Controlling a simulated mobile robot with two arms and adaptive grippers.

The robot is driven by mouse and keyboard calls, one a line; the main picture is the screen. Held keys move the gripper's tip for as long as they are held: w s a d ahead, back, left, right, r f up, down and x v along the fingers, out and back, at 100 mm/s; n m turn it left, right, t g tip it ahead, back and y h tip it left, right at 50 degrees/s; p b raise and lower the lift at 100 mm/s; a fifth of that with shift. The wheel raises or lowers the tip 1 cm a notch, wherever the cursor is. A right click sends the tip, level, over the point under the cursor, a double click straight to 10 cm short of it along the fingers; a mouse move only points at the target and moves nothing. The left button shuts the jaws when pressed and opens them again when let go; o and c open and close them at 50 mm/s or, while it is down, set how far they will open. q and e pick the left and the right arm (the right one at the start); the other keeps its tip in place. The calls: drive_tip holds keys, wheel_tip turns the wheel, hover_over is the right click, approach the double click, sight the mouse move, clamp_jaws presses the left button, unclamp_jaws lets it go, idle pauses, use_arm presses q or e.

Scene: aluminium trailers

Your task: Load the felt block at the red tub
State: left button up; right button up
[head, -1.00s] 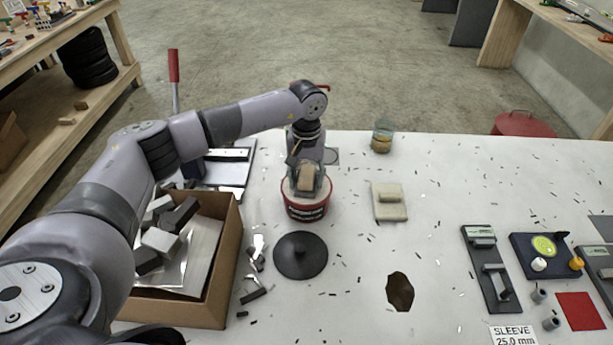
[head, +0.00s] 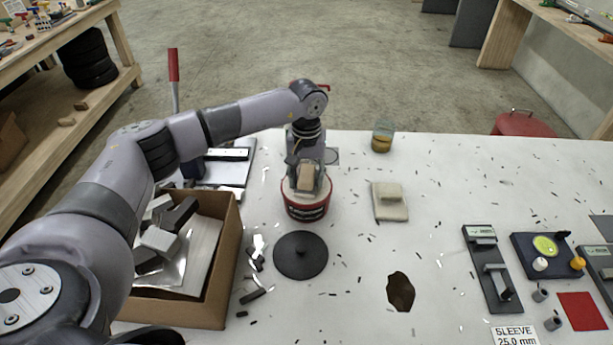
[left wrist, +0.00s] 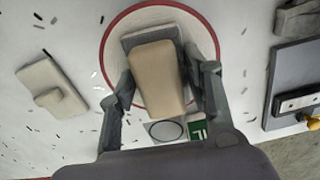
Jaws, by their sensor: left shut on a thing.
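My left gripper (head: 306,182) is shut on the felt block (head: 305,177), a tan block with a grey layer under it. The block also shows between the fingers in the left wrist view (left wrist: 156,76). The red tub (head: 306,209) stands on the white table with a dark label band on its side. In the left wrist view its red rim (left wrist: 106,48) rings a pale inside, and the block is over that inside. I cannot tell whether the block touches what is in the tub. My right gripper is not in view.
A round black lid (head: 300,255) lies in front of the tub. A cream block on a pad (head: 390,212) and a glass jar (head: 382,139) stand to the right. A cardboard box (head: 222,290) of metal offcuts is at left.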

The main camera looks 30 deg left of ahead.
sight(306, 173)
use_arm(q)
drive_tip(key=shift+f, duration=0.1)
idle(0.4)
drive_tip(key=shift+r+p, duration=0.6)
drive_tip(key=shift+r, duration=0.5)
drive_tip(key=shift+r+p, duration=1.05)
drive_tip(key=shift+r, duration=1.4)
